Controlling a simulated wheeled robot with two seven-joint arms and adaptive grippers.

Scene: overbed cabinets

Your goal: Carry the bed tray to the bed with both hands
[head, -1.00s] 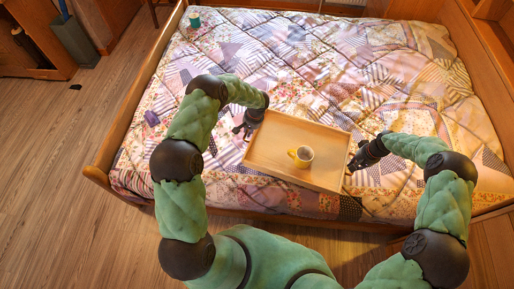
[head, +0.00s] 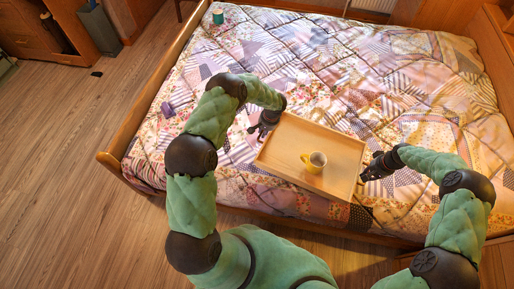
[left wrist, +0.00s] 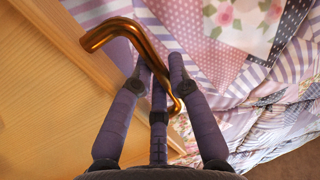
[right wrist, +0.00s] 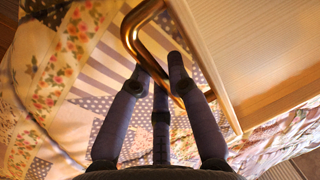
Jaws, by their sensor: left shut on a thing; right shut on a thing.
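The light wooden bed tray (head: 290,139) is over the near part of the quilted bed (head: 400,75). A yellow mug (head: 314,162) stands upright in it. I cannot tell whether the tray touches the quilt. My left gripper (head: 259,129) is shut on the tray's left handle, a brass bar (left wrist: 118,32) in the left wrist view. My right gripper (head: 368,176) is shut on the right handle, a brass loop (right wrist: 137,38) in the right wrist view. The tray's wood also shows in the left wrist view (left wrist: 45,105) and right wrist view (right wrist: 255,45).
A teal cup (head: 218,17) is at the bed's far left corner. A small purple object (head: 168,109) lies near the left edge. The bed's wooden side rail (head: 150,103) runs along the left. Wooden floor (head: 75,150) lies open to the left.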

